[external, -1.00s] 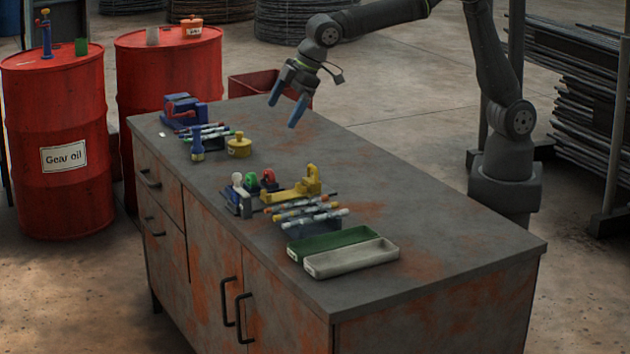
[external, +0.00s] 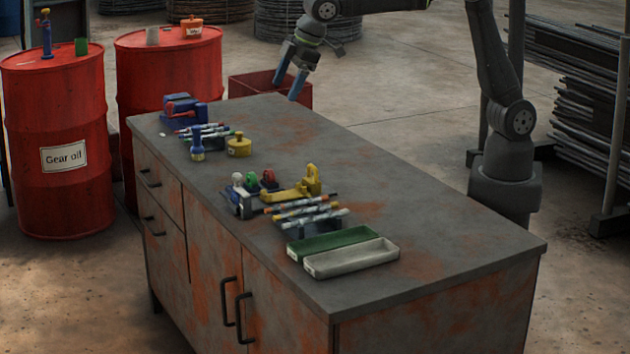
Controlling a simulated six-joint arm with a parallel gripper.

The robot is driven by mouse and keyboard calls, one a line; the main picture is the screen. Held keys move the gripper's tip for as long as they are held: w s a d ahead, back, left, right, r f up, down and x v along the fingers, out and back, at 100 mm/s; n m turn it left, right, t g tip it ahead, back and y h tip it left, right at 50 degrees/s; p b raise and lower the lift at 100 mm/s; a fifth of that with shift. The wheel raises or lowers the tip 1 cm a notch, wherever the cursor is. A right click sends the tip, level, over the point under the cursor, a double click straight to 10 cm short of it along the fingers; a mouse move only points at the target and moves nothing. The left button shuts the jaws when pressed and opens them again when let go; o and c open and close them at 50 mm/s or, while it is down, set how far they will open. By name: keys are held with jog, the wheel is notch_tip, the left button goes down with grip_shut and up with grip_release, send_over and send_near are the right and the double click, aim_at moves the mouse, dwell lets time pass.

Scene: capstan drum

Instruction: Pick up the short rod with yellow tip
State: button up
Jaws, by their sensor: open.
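Several rods with coloured ends lie across a dark rack (external: 310,230) near the middle of the bench, among them a rod with an orange-yellow end (external: 300,212). More rods (external: 203,132) lie on a second rack at the far left of the bench. The rods are too small here to tell which is the short one with the yellow tip. My gripper (external: 284,91) has blue fingers, is open and empty, and hangs above the far edge of the bench, well apart from both racks.
A green tray (external: 333,243) and a pale tray (external: 352,258) lie in front of the middle rack. A yellow holder (external: 293,188) stands behind it. A yellow pot (external: 239,146) and blue bottle (external: 197,150) stand by the far rack. The bench's right side is clear.

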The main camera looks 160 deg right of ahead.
jog(key=c, duration=0.7)
jog(key=w+a+f+t+y, duration=0.1)
jog(key=w+a+f+t, duration=0.1)
jog(key=a+f, duration=0.95)
send_near(307, 209)
jog(key=x, duration=0.8)
jog(key=shift+s, duration=0.1)
jog(key=shift+f, duration=0.25)
